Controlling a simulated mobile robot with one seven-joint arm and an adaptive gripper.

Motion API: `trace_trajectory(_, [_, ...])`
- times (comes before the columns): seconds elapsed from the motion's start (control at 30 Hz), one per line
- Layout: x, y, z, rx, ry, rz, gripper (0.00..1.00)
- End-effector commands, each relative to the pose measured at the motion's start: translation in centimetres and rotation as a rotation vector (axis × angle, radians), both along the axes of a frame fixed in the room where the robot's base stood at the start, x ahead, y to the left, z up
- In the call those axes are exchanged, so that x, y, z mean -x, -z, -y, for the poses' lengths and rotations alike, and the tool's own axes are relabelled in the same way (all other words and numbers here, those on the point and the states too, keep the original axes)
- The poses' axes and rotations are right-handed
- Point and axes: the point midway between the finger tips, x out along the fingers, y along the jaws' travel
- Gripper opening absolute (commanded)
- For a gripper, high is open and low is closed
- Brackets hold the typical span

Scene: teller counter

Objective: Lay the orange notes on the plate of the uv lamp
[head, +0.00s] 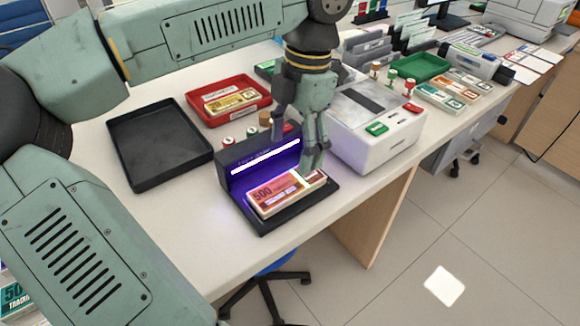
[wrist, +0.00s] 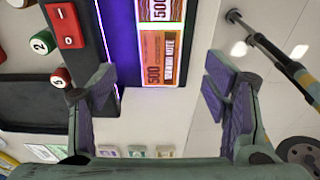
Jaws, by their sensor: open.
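The orange notes (head: 272,194), a banded bundle marked 500, lie flat on the black plate (head: 265,228) of the uv lamp (head: 226,172), in front of its glowing purple tube. My gripper (head: 298,150) is open and empty at the right end of the lamp. In the head view one finger overlaps the far right end of the notes; whether it touches them I cannot tell. In the wrist view the notes (wrist: 160,62) show beyond the wide gap between the fingers of my gripper (wrist: 158,90), apart from both.
A white machine (head: 372,125) stands close to the right of my gripper. Behind the lamp are small stamps (head: 228,141) and a red tray (head: 205,118) with yellow notes. An empty black tray (head: 150,150) lies to the left. The counter's front edge is close to the lamp.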

Motion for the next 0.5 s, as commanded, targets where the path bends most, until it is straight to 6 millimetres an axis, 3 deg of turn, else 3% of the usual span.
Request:
trace_trajectory(0.2, [-0.3, -3.1, 0.4, 0.001, -0.001, 0.001, 0.70])
trace_trajectory(0.5, [-0.3, -3.9, 0.5, 0.001, 0.001, -0.001, 0.70])
